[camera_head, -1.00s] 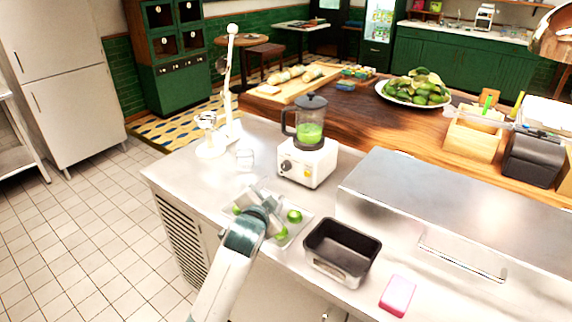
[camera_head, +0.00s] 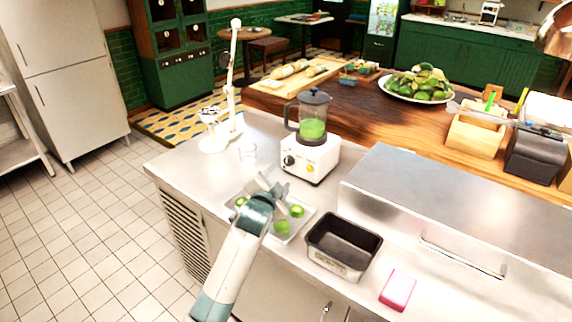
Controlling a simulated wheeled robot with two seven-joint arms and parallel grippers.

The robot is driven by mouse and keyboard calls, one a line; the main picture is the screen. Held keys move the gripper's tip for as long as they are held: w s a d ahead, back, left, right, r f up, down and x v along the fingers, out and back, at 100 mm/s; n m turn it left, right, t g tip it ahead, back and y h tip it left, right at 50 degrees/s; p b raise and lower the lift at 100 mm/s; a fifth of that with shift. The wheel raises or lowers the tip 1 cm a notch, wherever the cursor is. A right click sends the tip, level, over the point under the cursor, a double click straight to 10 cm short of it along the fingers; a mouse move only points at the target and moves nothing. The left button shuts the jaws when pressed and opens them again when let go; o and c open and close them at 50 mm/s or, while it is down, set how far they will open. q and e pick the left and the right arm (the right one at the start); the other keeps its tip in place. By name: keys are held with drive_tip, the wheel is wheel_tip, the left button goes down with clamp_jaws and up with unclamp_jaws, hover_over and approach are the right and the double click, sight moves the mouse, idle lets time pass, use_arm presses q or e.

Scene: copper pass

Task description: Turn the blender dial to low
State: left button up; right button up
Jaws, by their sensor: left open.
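The blender (camera_head: 312,125) stands upright on the steel counter, with a white base (camera_head: 316,160) and a lidded jar holding green contents. Its dark dial (camera_head: 289,161) is on the front face of the base, at the left; its setting is too small to read. My left gripper (camera_head: 272,186) is open, above the tray and a little below and left of the dial in the picture, apart from it. My right gripper is not in view.
A metal tray (camera_head: 301,226) with several limes lies under my left gripper. A black bin (camera_head: 343,243) and a pink sponge (camera_head: 397,290) are to the right.

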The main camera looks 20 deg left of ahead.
sight(287, 163)
use_arm(q)
drive_tip(key=p+x, duration=0.2)
drive_tip(key=x, duration=1.1)
drive_tip(key=shift+s, duration=0.1)
drive_tip(key=shift+c, duration=0.3)
drive_tip(key=c, duration=1)
